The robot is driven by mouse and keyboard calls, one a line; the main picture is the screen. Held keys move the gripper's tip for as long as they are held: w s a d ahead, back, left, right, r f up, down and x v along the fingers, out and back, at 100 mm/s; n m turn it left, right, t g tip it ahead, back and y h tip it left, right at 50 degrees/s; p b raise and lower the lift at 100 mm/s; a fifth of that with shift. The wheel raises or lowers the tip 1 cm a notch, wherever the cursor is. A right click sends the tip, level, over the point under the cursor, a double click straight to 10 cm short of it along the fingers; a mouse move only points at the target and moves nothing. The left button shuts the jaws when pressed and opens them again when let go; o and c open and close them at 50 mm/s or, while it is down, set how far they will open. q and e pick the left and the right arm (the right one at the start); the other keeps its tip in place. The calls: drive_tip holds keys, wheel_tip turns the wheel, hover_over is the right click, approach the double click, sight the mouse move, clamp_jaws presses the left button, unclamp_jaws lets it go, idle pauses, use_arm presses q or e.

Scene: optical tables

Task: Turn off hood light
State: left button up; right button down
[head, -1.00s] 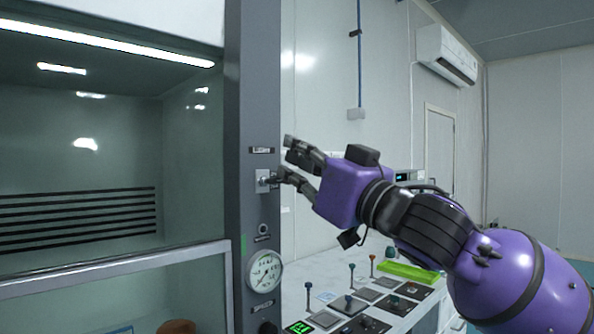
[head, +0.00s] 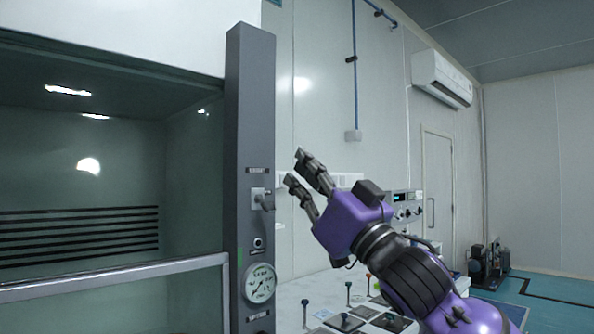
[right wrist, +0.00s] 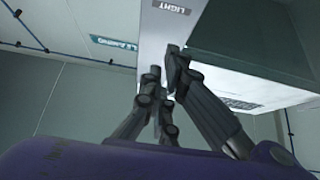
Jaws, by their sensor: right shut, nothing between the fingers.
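The fume hood (head: 90,140) fills the left of the head view, with its interior dim and no lit strip along its top edge. The light switch (head: 262,199) is a small grey toggle on a plate on the hood's dark grey post (head: 250,100). Its lever points out to the right and appears to slope down. My right gripper (head: 295,167) is shut and empty, to the right of the switch and apart from it in the picture. In the right wrist view the gripper (right wrist: 164,72) shows close below an upside-down LIGHT label (right wrist: 173,7). My left gripper is out of view.
A round gauge (head: 260,283) sits low on the post. The hood's sash rail (head: 110,277) runs across the lower left. A bench with several knobbed levers (head: 349,292) stands below my right arm. The back wall holds an air conditioner (head: 441,79).

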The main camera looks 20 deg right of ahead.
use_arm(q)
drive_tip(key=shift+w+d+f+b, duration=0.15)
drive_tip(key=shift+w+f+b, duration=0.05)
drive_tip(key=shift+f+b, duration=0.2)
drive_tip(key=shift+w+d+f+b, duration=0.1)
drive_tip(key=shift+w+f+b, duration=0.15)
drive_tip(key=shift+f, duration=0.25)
use_arm(e)
drive_tip(key=s+d+f, duration=0.2)
drive_tip(key=s+f, duration=0.1)
drive_tip(key=f, duration=0.4)
drive_tip(key=shift+s+f, duration=0.3)
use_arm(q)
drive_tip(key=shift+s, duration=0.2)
